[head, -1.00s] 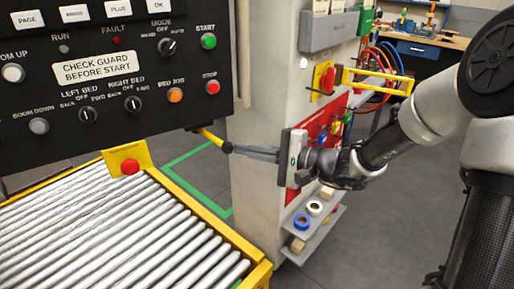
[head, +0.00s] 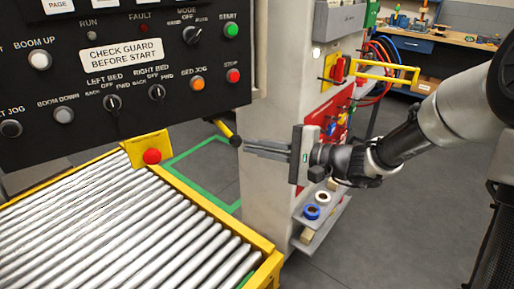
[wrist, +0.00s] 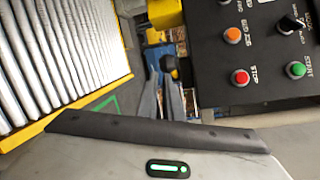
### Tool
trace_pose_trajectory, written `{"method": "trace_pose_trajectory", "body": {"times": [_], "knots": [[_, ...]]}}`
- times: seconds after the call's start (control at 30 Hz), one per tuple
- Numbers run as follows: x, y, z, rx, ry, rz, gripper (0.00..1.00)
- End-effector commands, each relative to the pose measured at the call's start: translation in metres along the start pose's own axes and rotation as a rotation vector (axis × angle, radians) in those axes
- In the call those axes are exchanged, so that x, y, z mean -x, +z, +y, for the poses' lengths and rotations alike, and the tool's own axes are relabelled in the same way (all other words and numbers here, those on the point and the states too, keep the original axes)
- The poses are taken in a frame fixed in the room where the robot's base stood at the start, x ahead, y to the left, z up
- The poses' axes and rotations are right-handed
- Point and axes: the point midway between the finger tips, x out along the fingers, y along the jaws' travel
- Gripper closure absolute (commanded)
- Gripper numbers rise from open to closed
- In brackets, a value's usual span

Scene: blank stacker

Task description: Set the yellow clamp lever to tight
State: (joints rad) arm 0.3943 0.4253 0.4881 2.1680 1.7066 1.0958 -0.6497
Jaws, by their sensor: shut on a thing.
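The yellow clamp lever (head: 222,128) sticks out below the right end of the black control panel. It slopes down to the right and ends in a dark round knob. My gripper (head: 244,146) reaches in from the right, with its fingers level and its tips at the knob. The fingers are shut on the knob end of the lever. In the wrist view, my gripper (wrist: 163,82) points at the knob end between the roller bed and the panel; the exact contact is too small to make out. The lever's pivot is hidden behind the panel.
The control panel (head: 110,75) with its buttons hangs close above left. A roller bed (head: 120,225) with a red stop button (head: 152,156) lies below it. A grey machine column (head: 270,190) stands just behind my gripper. Floor at the right is open.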

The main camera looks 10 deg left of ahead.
Motion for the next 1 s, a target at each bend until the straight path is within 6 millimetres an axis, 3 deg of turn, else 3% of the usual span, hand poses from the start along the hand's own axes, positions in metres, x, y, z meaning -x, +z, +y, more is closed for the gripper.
{"method": "trace_pose_trajectory", "body": {"times": [0.03,0.6,0.77,1.0], "knots": [[-0.013,0.026,0.005,0.010,0.014,-0.070,1.00],[-0.013,0.025,0.005,0.010,0.014,-0.069,1.00],[-0.008,0.011,0.007,0.007,0.011,-0.059,1.00],[0.011,-0.033,0.008,-0.004,0.003,-0.019,1.00]]}}
